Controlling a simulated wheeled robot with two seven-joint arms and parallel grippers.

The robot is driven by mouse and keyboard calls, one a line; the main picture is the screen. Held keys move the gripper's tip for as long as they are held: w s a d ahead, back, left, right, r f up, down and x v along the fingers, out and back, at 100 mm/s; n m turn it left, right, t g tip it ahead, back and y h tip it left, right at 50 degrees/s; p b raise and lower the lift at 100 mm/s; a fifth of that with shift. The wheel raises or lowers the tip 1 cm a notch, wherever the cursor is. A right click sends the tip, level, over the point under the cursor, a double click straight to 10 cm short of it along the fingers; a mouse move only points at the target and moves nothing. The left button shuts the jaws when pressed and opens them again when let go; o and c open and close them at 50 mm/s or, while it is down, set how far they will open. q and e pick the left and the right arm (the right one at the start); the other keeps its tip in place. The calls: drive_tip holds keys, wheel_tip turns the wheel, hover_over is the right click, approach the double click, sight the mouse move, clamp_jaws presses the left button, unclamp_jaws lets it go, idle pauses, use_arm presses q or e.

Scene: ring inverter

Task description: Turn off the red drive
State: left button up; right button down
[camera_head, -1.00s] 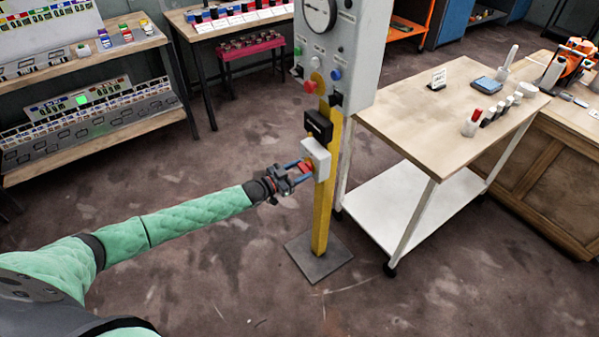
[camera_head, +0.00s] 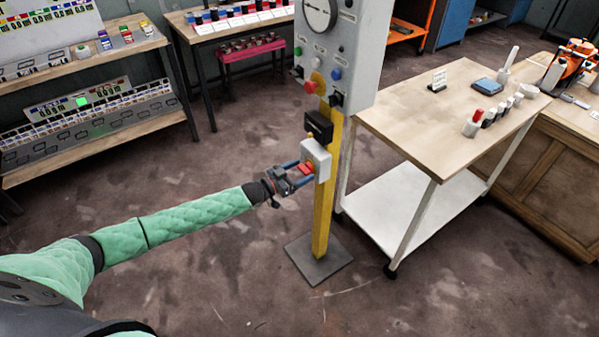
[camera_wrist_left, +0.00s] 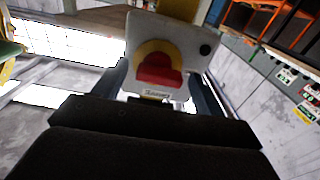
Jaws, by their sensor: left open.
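The red drive's switch is a red rotary handle (camera_wrist_left: 160,70) on a yellow round base, on the face of a small white box (camera_wrist_left: 190,55). In the head view the white box (camera_head: 318,155) is fixed to a yellow post, and the red handle (camera_head: 307,168) shows on its left side. My left gripper (camera_head: 305,169) is open, with its fingers on either side of the red handle. In the left wrist view the fingers reach up at both sides of the box, and the dark gripper body hides the lower part. My right gripper is not in view.
The yellow post (camera_head: 325,215) stands on a grey floor plate (camera_head: 318,262). A grey control cabinet (camera_head: 350,45) with a gauge and knobs and a black box (camera_head: 319,126) are above the switch. A table (camera_head: 420,100) stands to the right.

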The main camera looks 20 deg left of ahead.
use_arm(q)
drive_tip(key=b+v, duration=0.2)
drive_tip(key=v, duration=0.5)
drive_tip(key=shift+s+a, duration=0.25)
drive_tip(key=shift+s, duration=0.05)
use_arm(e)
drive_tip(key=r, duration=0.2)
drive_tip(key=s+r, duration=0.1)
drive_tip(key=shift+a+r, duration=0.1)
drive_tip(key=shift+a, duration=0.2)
